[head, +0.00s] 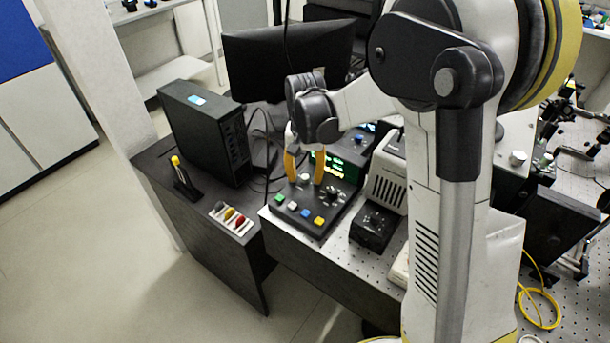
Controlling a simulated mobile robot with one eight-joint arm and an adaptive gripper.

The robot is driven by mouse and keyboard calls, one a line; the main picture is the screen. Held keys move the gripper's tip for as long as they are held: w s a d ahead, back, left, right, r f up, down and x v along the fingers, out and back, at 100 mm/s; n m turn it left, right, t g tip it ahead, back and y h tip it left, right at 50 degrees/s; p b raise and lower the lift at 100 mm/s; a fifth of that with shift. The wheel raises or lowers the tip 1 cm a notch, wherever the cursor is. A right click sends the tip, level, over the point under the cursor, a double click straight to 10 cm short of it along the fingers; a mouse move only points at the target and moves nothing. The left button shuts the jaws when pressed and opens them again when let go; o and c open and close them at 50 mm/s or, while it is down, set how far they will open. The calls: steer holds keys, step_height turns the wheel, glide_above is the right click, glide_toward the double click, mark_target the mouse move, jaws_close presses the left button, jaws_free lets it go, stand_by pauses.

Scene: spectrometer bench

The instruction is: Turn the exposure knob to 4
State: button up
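The black control box (298,217) sits on the front left corner of the perforated bench, with green, white, blue and yellow buttons along its front. A pale knob (304,178) and a dark knob (333,191) stand behind the buttons. Labels and dial numbers are too small to read, so I cannot tell which is the exposure knob. My gripper (305,170) points down over the box, its yellow fingers apart. The pale knob shows between the fingertips; I cannot tell whether they touch it. A green-lit display (335,166) is behind, partly covered by the right finger.
A black computer tower (205,130) and a monitor (287,60) stand behind and left. A vented grey box (386,178) and a small black box (374,228) are close on the right. A tray of coloured items (231,217) lies left.

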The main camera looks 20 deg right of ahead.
mark_target(305, 176)
steer(key=shift+r, duration=0.1)
step_height(305, 176, up, 12)
stand_by(0.5)
